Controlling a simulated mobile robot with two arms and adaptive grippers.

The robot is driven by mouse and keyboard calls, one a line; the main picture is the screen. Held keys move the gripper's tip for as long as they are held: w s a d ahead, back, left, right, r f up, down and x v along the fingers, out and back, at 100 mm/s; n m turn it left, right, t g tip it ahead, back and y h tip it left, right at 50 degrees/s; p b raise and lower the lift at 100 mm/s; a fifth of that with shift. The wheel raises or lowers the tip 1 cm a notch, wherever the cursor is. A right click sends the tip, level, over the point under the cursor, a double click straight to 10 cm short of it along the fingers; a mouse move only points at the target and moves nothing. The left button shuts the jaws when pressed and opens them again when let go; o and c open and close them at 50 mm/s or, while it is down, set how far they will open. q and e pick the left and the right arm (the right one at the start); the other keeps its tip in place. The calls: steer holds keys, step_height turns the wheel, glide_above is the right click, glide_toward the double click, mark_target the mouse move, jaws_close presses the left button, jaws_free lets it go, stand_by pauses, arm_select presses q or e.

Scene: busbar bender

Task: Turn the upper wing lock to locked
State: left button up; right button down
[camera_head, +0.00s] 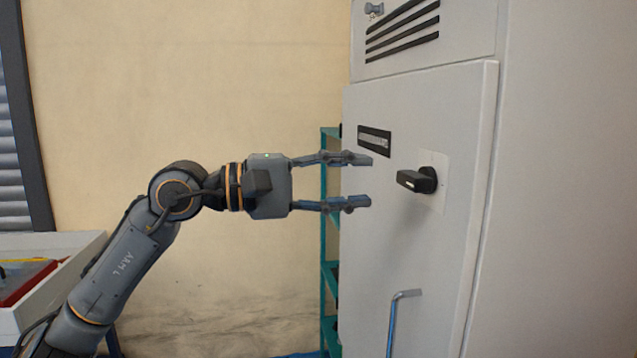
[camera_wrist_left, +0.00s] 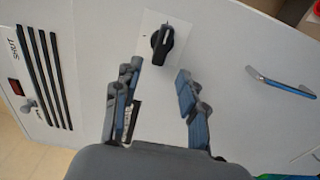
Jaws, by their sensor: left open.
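My left gripper (camera_head: 370,181) is open and empty in front of the pale cabinet door (camera_head: 400,265), pointing right. A black turning handle (camera_head: 417,180) on a white plate sits just right of its fingertips, apart from them. In the left wrist view this handle (camera_wrist_left: 162,44) lies just beyond the open fingers (camera_wrist_left: 157,75). A small grey wing-shaped knob (camera_head: 374,9), which looks like the upper wing lock, is at the cabinet's top left by the vent slots. The knob also shows at the left of the wrist view (camera_wrist_left: 28,105). My right gripper is not in view.
Dark vent slots (camera_head: 402,32) are on the upper panel. A dark label (camera_head: 375,140) is on the door, and a metal pull handle (camera_head: 393,322) is lower down. A teal rack (camera_head: 330,240) stands behind the cabinet. A white bin (camera_head: 50,265) is at left.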

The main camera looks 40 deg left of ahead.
arm_select(q)
steer(key=shift+v, duration=2.35)
